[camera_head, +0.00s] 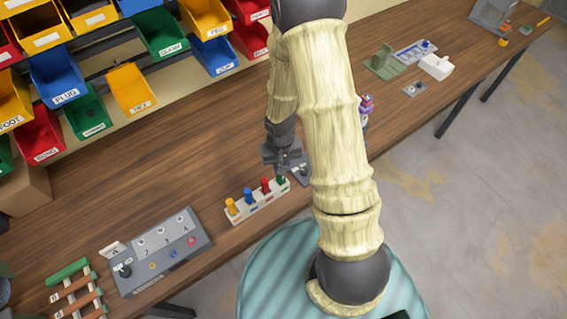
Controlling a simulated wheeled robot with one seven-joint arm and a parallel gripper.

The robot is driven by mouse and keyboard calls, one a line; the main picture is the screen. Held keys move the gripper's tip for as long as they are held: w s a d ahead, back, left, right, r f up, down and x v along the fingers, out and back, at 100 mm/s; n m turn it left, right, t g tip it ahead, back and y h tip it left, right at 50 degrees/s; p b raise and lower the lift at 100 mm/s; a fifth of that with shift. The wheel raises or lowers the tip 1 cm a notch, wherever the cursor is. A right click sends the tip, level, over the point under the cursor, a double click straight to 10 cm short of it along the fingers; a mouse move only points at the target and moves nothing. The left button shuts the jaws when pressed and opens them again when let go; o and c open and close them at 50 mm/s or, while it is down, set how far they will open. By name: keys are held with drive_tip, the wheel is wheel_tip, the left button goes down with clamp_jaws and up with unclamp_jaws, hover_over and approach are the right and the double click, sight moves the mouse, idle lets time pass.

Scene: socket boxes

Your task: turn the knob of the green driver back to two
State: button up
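The green driver (281,181) stands at the right end of a white rack (262,208) near the table's front edge, beside the red driver (266,185), blue driver (248,195) and yellow driver (231,206). My gripper (281,171) points down at the green driver from just above, with its fingers at or very near the driver's top. Whether they touch it or are closed on it is too small to tell. The knob's setting cannot be read. My arm hides part of the table to the right.
A small dark grey plate (303,173) lies right of the rack, partly behind my arm. A grey numbered panel (157,252) and a wooden rack (77,290) stand to the left. Labelled bins (84,112) hang at the back. The table between bins and rack is clear.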

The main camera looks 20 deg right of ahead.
drive_tip(key=n, duration=0.3)
drive_tip(key=shift+n+p, duration=0.35)
drive_tip(key=shift+n, duration=0.45)
drive_tip(key=n, duration=0.4)
drive_tip(key=shift+d+p, duration=0.1)
drive_tip(key=shift+p, duration=0.2)
drive_tip(key=o, duration=1.3)
drive_tip(key=shift+r+p, duration=3.2)
drive_tip(key=shift+r, duration=0.35)
